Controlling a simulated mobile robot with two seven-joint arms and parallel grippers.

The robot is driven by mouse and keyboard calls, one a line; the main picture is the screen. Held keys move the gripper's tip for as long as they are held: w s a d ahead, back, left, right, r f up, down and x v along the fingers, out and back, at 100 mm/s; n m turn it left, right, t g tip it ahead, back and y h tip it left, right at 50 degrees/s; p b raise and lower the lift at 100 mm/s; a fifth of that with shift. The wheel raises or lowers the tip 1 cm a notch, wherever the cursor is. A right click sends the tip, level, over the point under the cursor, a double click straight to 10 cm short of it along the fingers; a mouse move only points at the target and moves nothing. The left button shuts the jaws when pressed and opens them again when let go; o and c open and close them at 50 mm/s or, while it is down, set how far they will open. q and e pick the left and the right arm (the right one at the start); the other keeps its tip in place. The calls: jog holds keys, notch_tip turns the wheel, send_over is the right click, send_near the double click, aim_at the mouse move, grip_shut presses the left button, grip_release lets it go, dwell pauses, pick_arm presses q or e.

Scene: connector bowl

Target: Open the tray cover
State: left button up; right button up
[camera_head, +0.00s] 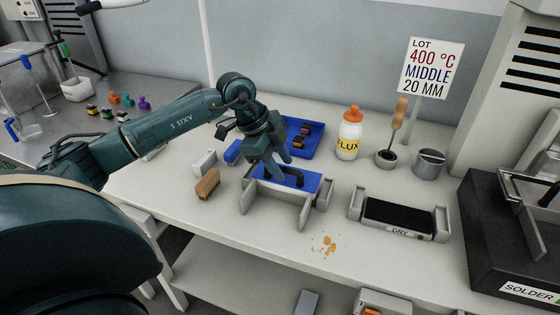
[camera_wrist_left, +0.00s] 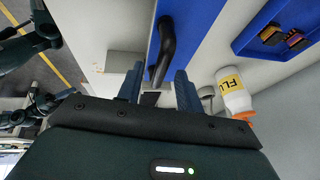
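The tray cover is a blue panel (camera_head: 309,181) with a dark handle (camera_wrist_left: 166,48), lying on a light grey holder with upright end walls (camera_head: 262,197). In the left wrist view the blue cover (camera_wrist_left: 193,35) runs down from the top edge. My left gripper (camera_head: 277,158) is over the cover, pointing down. In the left wrist view its two blue fingers (camera_wrist_left: 158,88) stand apart, with the handle in line with the gap between them. I see no grip on the handle; whether a finger touches it I cannot tell. My right gripper is not identifiable in either view.
A blue tray (camera_head: 314,143) with small parts stands behind. A flux bottle (camera_head: 349,139), a brush holder (camera_head: 386,158) and a grey cup (camera_head: 429,163) are to the right. A tray marked DRY (camera_head: 399,231) is front right. A brown block (camera_head: 207,184) is left; crumbs (camera_head: 327,244) lie in front.

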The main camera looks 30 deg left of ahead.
pick_arm(q)
jog(key=shift+c, duration=0.3)
grip_shut()
pick_arm(e)
jog(key=shift+r, duration=0.1)
